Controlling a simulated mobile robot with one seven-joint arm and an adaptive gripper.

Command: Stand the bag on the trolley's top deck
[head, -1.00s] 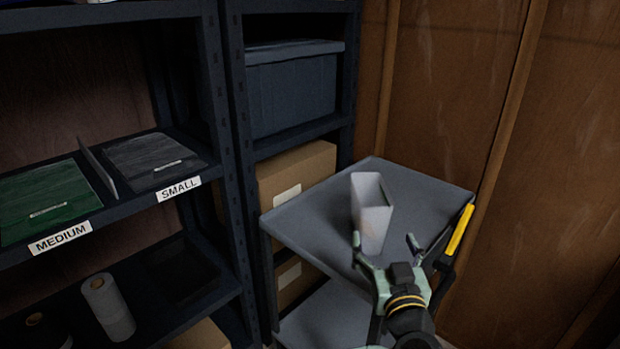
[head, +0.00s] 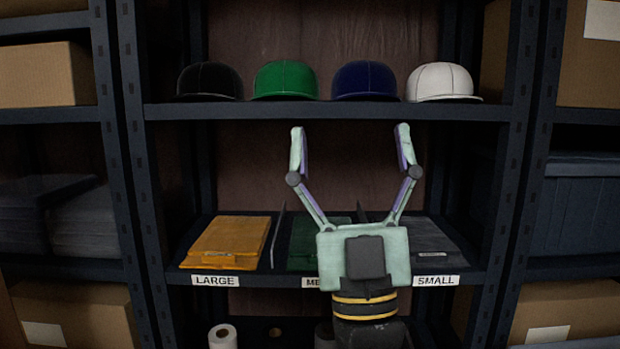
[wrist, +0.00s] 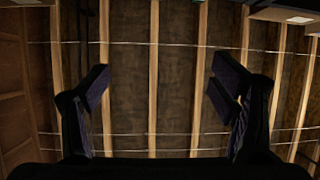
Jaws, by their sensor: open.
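My gripper (head: 348,132) is raised in front of the middle shelf rack in the head view, fingers pointing up and spread wide. It is open and nothing is between its fingers. In the wrist view its two dark fingers (wrist: 160,78) stand apart, with only bare ceiling or wall boards and pale battens beyond. The bag is not in view now. The trolley is not clearly in view; a grey edge (head: 592,343) at the bottom right corner of the head view may be part of it.
The rack holds black, green, blue and white caps (head: 443,82) on its upper shelf. Below lie yellow (head: 228,238), green and dark grey flat stacks labelled LARGE, MEDIUM and SMALL. A white roll (head: 222,337) stands lower. Cardboard boxes (head: 70,312) fill racks at both sides.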

